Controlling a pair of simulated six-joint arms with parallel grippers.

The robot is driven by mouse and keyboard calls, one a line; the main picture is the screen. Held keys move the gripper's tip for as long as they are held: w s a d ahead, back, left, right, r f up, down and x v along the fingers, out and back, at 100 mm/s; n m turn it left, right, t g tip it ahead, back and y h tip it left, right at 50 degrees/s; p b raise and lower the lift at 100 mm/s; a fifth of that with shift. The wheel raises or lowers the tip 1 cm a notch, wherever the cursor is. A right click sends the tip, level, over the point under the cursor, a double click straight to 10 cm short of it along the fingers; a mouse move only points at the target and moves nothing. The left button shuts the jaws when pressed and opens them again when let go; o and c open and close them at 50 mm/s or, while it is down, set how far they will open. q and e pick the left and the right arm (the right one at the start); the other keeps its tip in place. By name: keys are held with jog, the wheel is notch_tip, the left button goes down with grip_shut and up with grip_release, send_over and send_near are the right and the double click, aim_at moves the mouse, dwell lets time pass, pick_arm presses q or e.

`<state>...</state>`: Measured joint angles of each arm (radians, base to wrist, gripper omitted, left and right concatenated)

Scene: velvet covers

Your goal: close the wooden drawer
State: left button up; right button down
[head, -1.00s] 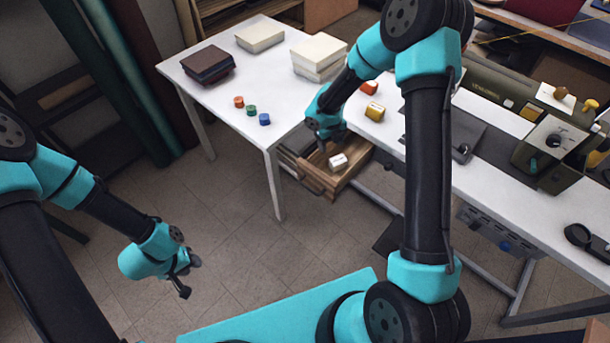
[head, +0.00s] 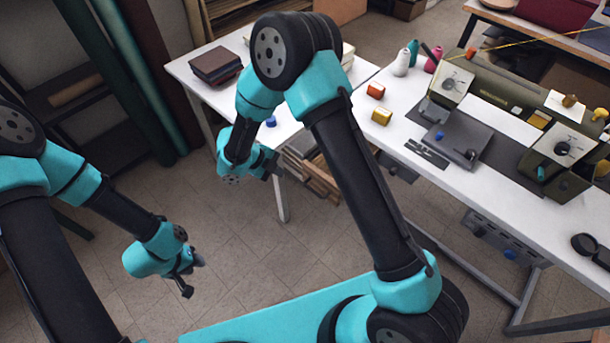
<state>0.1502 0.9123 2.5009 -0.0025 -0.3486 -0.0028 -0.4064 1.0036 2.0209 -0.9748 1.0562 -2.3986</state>
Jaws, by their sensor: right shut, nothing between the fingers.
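The wooden drawer (head: 322,182) sits under the white worktop, just right of the left table's leg. It is partly hidden behind my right arm, so I cannot see inside it or tell exactly how far it stands out. My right gripper (head: 274,168) is shut and empty, at the left of the drawer's front in the picture. I cannot tell if it touches the drawer. My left gripper (head: 192,277) hangs above the floor at the lower left, far from the drawer, with its fingers apart and empty.
A white table (head: 205,92) at the back left holds dark books (head: 215,66) and a blue spool (head: 270,122). The long worktop (head: 440,185) on the right carries a yellow spool (head: 381,116), a red spool (head: 375,91) and machines. The tiled floor (head: 245,240) before the drawer is clear.

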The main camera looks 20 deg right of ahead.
send_near(313, 180)
notch_tip(313, 180, down, 5)
jog(key=s, duration=0.2)
jog(key=shift+w+d+r, duration=0.1)
jog(key=shift+w+d, duration=0.3)
jog(key=shift+d, duration=0.35)
jog(key=shift+w+d+r, duration=0.15)
jog(key=shift+w+d, duration=0.2)
jog(key=shift+d, duration=0.45)
